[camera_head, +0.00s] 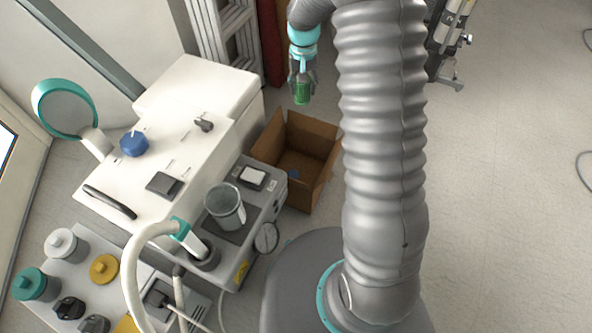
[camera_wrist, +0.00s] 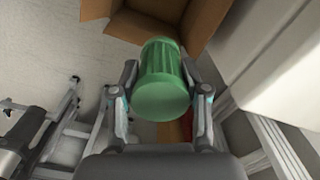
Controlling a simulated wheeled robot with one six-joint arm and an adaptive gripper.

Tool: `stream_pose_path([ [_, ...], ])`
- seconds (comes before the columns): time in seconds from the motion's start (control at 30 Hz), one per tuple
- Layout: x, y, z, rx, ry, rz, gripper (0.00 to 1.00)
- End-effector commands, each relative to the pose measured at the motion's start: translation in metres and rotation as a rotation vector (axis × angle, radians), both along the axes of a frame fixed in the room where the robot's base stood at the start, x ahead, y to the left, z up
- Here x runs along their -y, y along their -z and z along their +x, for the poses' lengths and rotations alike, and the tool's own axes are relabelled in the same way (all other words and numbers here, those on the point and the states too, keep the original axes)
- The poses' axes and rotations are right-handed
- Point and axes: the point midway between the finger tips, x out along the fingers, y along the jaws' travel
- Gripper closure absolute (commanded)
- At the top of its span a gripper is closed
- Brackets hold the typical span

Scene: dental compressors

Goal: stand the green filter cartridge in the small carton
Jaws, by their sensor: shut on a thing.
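The green filter cartridge (camera_head: 302,92) is a ribbed green cylinder. My gripper (camera_head: 301,84) is shut on it and holds it in the air at the top middle of the head view. The wrist view shows the cartridge (camera_wrist: 163,78) between the two fingers of my gripper (camera_wrist: 162,92), its smooth round end facing the camera. The small carton (camera_head: 318,185) is an open brown box with raised flaps on the floor. The cartridge is apart from the carton, beyond its far side in the head view. The carton's flap (camera_wrist: 205,22) shows at the top of the wrist view.
A white cabinet (camera_head: 235,95) and a grey compressor unit (camera_head: 262,210) stand left of the carton. A ladder (camera_head: 222,30) and a red object (camera_head: 270,45) stand behind. Floor at right is mostly clear.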

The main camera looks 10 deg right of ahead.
Motion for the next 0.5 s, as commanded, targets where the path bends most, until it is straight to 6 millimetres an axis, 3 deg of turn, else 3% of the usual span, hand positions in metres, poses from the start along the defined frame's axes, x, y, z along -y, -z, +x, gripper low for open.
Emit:
stream_pose_path([
  [0.03, 0.001, 0.036, 0.000, -0.010, -0.032, 0.000, 0.90],
  [0.2, 0.002, 0.130, 0.001, -0.010, -0.164, 0.000, 0.90],
  [0.4, 0.003, 0.214, -0.007, -0.007, -0.290, 0.000, 0.90],
  [0.5, 0.003, 0.239, -0.010, -0.003, -0.331, -0.001, 0.90],
])
